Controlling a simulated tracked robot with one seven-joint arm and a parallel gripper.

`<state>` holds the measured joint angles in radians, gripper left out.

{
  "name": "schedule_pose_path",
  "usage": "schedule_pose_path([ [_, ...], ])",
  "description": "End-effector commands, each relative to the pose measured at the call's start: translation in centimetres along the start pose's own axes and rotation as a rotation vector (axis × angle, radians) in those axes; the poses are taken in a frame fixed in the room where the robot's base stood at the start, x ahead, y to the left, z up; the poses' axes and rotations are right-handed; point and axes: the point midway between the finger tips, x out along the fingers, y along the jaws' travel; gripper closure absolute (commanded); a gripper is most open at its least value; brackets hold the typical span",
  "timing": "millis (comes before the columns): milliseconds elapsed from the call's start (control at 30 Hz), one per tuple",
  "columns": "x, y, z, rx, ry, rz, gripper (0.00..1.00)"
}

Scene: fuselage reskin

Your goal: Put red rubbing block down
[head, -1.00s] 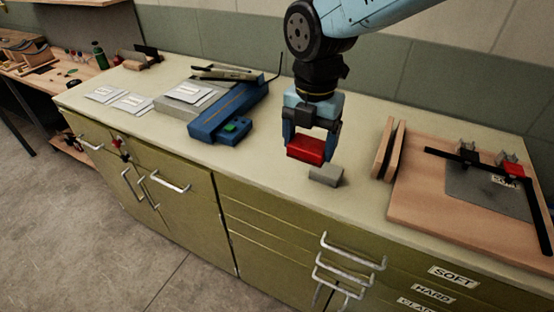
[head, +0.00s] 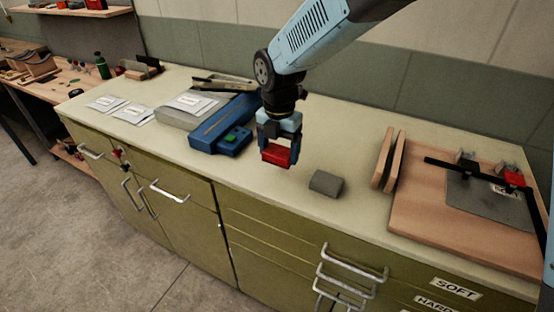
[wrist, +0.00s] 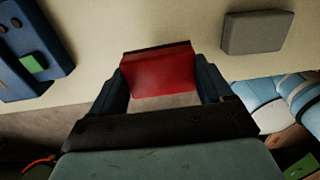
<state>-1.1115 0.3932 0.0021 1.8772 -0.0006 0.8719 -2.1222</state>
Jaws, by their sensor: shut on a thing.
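The red rubbing block (head: 276,155) is held between the fingers of my gripper (head: 277,150), which is shut on it. In the head view it hangs over the pale worktop (head: 215,176), near the front edge, right of the blue tool. I cannot tell for sure whether its underside touches the worktop. In the wrist view the red block (wrist: 158,74) sits between both dark fingers (wrist: 160,88), with pale worktop beyond it.
A grey block (head: 326,184) lies to the right, apart from my gripper. The blue tool (head: 222,128) lies to the left. Two upright wooden pieces (head: 389,160) and a wooden board (head: 415,215) are further right. Bare worktop lies around the red block.

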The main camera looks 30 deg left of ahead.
Motion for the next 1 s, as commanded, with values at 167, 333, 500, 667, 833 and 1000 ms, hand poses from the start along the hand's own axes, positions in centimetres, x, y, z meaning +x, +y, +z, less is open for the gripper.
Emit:
schedule_pose_path([
  [167, 1.0, 0.7, 0.6, 0.001, 0.001, 0.001, 0.65],
  [333, 1.9, 1.1, 1.0, 0.000, 0.001, -0.001, 0.65],
  [500, 4.2, 1.1, 0.9, -0.001, 0.001, -0.002, 0.65],
  [667, 4.8, 1.1, 1.0, 0.000, 0.001, 0.000, 0.65],
  [833, 4.8, 1.1, 1.0, 0.000, 0.001, 0.000, 0.65],
  [1000, 5.0, 1.1, 1.0, 0.000, 0.000, 0.000, 0.14],
])
